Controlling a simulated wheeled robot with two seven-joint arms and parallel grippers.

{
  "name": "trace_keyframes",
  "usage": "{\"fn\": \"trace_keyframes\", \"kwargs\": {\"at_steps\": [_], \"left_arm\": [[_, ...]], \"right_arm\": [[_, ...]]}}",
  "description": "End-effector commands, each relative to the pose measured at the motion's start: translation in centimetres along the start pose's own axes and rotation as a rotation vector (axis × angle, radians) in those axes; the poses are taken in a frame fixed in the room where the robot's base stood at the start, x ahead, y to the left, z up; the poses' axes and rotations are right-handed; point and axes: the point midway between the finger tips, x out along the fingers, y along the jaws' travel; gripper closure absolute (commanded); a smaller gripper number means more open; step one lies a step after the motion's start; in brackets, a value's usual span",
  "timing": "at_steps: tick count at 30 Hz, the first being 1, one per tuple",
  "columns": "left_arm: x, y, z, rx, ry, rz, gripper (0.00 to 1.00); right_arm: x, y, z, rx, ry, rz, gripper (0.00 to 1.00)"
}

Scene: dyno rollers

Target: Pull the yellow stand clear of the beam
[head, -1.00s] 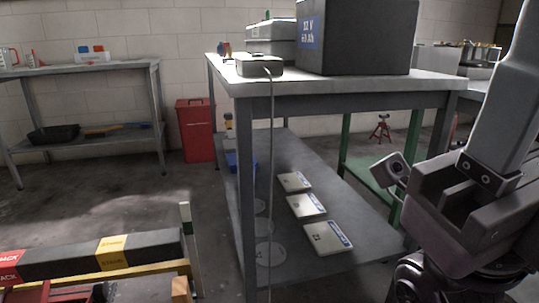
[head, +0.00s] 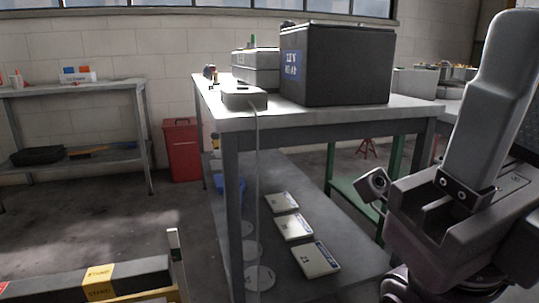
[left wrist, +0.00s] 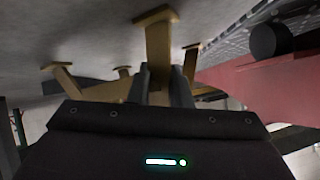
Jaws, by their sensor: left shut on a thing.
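The dark beam (head: 142,272) with a yellow band lies at the lower left in the head view, cut off by the picture's edge. A yellow bar (head: 150,295) shows just under it; I cannot tell whether it belongs to the stand. In the left wrist view, the yellow stand (left wrist: 158,42) has an upright with flat-ended legs. My left gripper (left wrist: 162,82) is shut on a part of the stand between its two dark fingers. The gripped part is mostly hidden. My right arm stands at the right of the head view; its fingers are not visible.
A grey workbench (head: 330,120) with a dark box (head: 335,65) and a lower shelf stands in the middle. A red bin (head: 181,150) and a shelf table (head: 75,90) are behind. In the wrist view a red surface (left wrist: 245,85) lies right of the stand. Floor left of the workbench is open.

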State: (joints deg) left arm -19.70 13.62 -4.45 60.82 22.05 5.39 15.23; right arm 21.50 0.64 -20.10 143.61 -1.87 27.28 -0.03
Motion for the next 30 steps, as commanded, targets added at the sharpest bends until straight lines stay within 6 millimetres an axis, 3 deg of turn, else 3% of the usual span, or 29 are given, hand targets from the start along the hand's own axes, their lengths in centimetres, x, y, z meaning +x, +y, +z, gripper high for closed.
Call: {"fn": "trace_keyframes", "kwargs": {"at_steps": [6,15,16,21,30], "left_arm": [[-1.43,0.00,1.22,0.008,-0.008,0.000,1.00],[-1.56,0.02,1.39,0.008,-0.007,-0.001,1.00],[-1.56,0.02,1.38,0.008,-0.007,-0.001,0.81],[-1.50,0.03,1.25,0.005,-0.004,0.000,0.59],[-1.42,0.05,1.07,0.002,-0.001,0.000,0.57]], "right_arm": [[0.60,0.11,0.12,0.000,0.000,0.000,0.60],[0.59,0.11,0.11,0.000,0.000,0.000,0.60],[0.58,0.11,0.11,0.000,0.000,0.000,0.60],[0.58,0.10,0.11,0.000,0.000,0.000,0.60],[0.52,0.09,0.14,0.001,-0.001,0.000,0.60]]}}
